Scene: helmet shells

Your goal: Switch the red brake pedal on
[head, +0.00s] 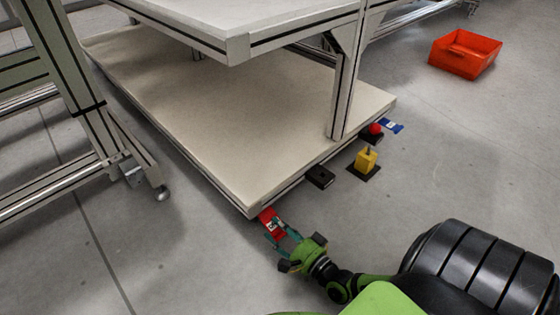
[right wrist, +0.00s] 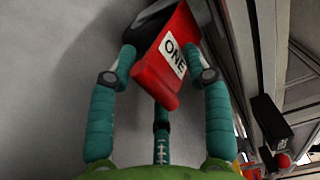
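The red brake pedal (head: 268,219) is on the floor by the near corner of the low shelf. In the right wrist view the red pedal (right wrist: 152,78) carries a white label with "ONE", and a dark part shows at its upper end. My right gripper (head: 282,230) is right at the pedal. In the right wrist view its teal fingers (right wrist: 168,72) are spread, one on each side of the pedal and a third below it. Whether a fingertip touches the pedal I cannot tell. My left gripper is out of view.
Along the shelf edge (head: 225,185) are a black box (head: 320,177), a yellow block (head: 365,160) on a dark base, a red ball (head: 376,128) and a blue piece (head: 393,127). A red-orange bin (head: 465,53) stands far right.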

